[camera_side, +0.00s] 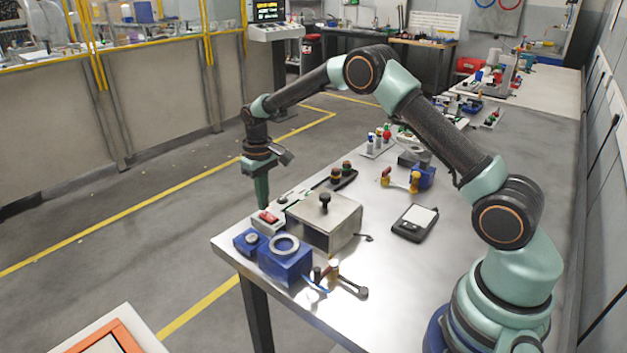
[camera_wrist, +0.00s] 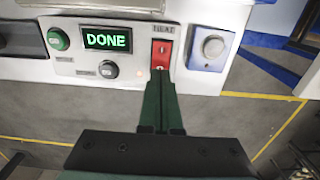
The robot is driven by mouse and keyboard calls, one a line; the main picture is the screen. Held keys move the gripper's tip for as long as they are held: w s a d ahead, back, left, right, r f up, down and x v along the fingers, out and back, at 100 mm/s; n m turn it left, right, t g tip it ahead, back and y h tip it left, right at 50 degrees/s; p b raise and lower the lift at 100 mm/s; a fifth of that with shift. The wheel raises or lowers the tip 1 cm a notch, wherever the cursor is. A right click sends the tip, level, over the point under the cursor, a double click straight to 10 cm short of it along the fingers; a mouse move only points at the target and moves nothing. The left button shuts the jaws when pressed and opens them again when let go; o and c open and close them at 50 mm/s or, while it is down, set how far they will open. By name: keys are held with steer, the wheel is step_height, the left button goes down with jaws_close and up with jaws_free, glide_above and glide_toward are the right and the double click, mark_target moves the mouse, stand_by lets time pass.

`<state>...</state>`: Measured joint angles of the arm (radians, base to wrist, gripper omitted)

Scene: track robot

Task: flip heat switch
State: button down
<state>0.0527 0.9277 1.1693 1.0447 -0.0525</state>
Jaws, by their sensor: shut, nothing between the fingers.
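The red heat switch (camera_wrist: 162,52) sits in a white panel (camera_wrist: 75,72) in the wrist view, under a small label. A display (camera_wrist: 107,40) on the panel reads DONE in green. A green button (camera_wrist: 58,38) and a black knob (camera_wrist: 108,69) are to the left.
A blue block with a grey ring (camera_side: 285,258) and a metal box with a black knob (camera_side: 338,224) stand close to the switch. A black scale (camera_side: 414,223) lies farther right. The metal table (camera_side: 385,275) has bare room in its middle and front.

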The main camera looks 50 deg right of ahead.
steer(key=shift+f, duration=0.8)
stand_by(0.4)
steer(key=shift+r, duration=3.5)
step_height(320, 180, up, 7)
steer(key=t, duration=0.1)
glide_above(265, 213)
steer(key=s, duration=0.3)
steer(key=s+a+r+t, duration=0.2)
steer(key=s+r, duration=0.5)
steer(key=s+t, duration=0.2)
steer(key=s, duration=1.2)
steer(key=shift+s+a+t, duration=0.3)
steer(key=shift+s+a, duration=0.05)
steer(key=shift+a, duration=0.05)
